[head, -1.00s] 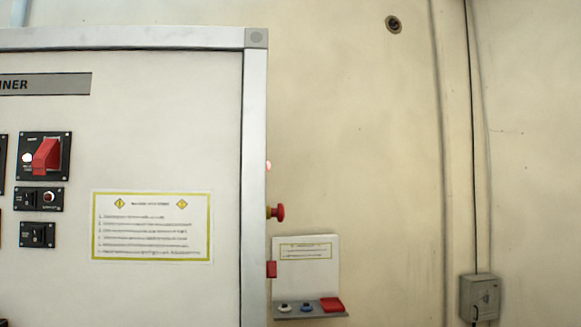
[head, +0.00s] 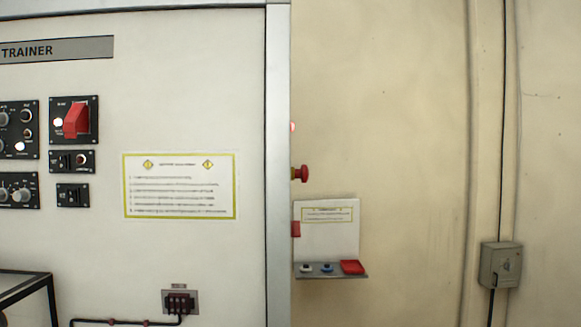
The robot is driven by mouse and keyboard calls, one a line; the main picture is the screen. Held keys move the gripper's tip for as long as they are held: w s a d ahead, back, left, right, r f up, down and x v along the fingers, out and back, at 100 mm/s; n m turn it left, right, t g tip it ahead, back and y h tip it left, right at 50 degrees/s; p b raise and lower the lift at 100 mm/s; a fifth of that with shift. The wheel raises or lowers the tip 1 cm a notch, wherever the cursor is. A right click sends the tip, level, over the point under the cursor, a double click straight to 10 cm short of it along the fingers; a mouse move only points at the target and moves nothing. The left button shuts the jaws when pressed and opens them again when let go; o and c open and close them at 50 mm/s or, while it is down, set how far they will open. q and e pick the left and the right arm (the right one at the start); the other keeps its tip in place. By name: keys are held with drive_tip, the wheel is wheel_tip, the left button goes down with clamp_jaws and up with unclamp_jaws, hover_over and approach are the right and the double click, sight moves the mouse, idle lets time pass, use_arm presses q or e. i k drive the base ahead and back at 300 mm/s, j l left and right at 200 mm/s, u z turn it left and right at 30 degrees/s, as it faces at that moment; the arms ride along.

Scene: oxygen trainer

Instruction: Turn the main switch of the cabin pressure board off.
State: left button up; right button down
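A white panel (head: 190,100) with the lettering "TRAINER" fills the left half of the head view. On it is a black plate with a red-covered switch (head: 76,120) and a lit white lamp beside it. Two smaller black switch plates sit below, an upper one (head: 72,161) and a lower one (head: 72,195). The small lettering is too blurred to read, so I cannot tell which, if any, is the cabin pressure board's main switch. Neither of my grippers is in view.
A red knob (head: 300,174) sticks out beside the panel's right edge. A small shelf (head: 330,275) below it carries buttons and a red block. A grey box (head: 500,265) hangs on the wall. A dark frame (head: 25,285) stands at lower left.

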sight(295, 225)
drive_tip(key=i+l+u, duration=0.4)
drive_tip(key=l, duration=0.2)
drive_tip(key=l+u, duration=0.25)
drive_tip(key=i+l+u, duration=0.2)
drive_tip(key=l, duration=0.2)
drive_tip(key=l+u, duration=0.2)
drive_tip(key=l, duration=0.15)
drive_tip(key=l+u, duration=0.2)
drive_tip(key=l, duration=0.45)
drive_tip(key=i, duration=0.05)
